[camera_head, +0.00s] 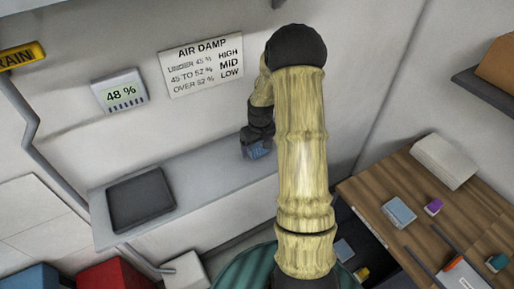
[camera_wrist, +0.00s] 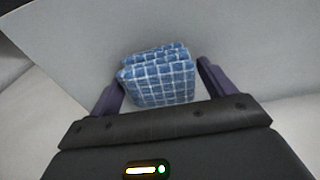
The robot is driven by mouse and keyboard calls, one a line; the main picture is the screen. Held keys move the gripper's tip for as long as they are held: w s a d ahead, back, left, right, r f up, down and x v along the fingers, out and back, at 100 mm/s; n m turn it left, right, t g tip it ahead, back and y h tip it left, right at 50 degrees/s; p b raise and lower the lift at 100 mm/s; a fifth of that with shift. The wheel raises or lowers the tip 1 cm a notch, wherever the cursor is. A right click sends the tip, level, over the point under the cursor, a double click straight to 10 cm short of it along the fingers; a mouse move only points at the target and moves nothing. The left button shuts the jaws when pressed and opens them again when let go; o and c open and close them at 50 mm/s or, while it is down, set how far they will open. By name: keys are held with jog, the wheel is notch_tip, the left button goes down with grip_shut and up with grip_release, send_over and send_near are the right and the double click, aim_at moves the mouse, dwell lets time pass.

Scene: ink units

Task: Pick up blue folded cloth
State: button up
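The blue folded cloth (camera_wrist: 162,82), checked with pale lines, stands in folds on a pale grey surface in the wrist view. My gripper (camera_wrist: 160,72) is open, with one dark purple finger at each side of the cloth. Small gaps seem to show between fingers and cloth; contact is hard to tell. In the head view, a small blue patch of the cloth (camera_head: 258,152) shows at my gripper (camera_head: 252,142), over the grey counter (camera_head: 205,178). My arm hides part of that area.
A black tray (camera_head: 139,199) lies on the counter's left part. A meter reading 48 % (camera_head: 120,93) and an air damp sign (camera_head: 201,66) are on the wall. A wooden desk (camera_head: 385,175) at right holds a white box (camera_head: 443,160) and small items. Red bin (camera_head: 112,275) at lower left.

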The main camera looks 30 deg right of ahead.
jog(key=c, duration=0.8)
jog(key=shift+r, duration=0.1)
notch_tip(320, 180, up, 10)
jog(key=b, duration=0.3)
